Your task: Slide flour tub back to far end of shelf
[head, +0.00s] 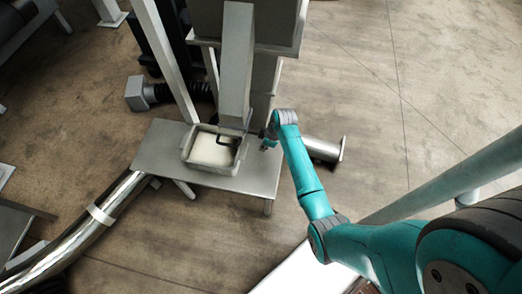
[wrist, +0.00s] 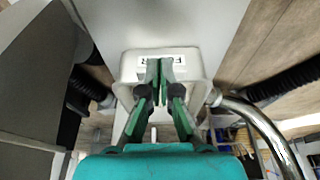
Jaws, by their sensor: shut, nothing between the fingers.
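The flour tub (head: 185,152) is a pale, open box with white flour in it. It sits on the grey metal shelf (head: 155,165) in the head view, under the foot of a steep square chute. In the wrist view a pale box wall with a printed label, apparently the tub (wrist: 130,68), lies beyond my fingertips. My gripper (wrist: 160,66) is shut and empty, its green fingertips together in front of the label. I cannot tell whether they touch the wall. In the head view my wrist is just right of the tub; the fingers are small and partly unclear there.
The square chute (head: 238,60) rises over the tub's back right part. A slanted post (head: 165,55) stands behind the shelf. A shiny pipe (head: 85,225) runs at the left, and a metal cylinder (head: 322,149) lies right of the shelf. Bare shelf shows left of the tub.

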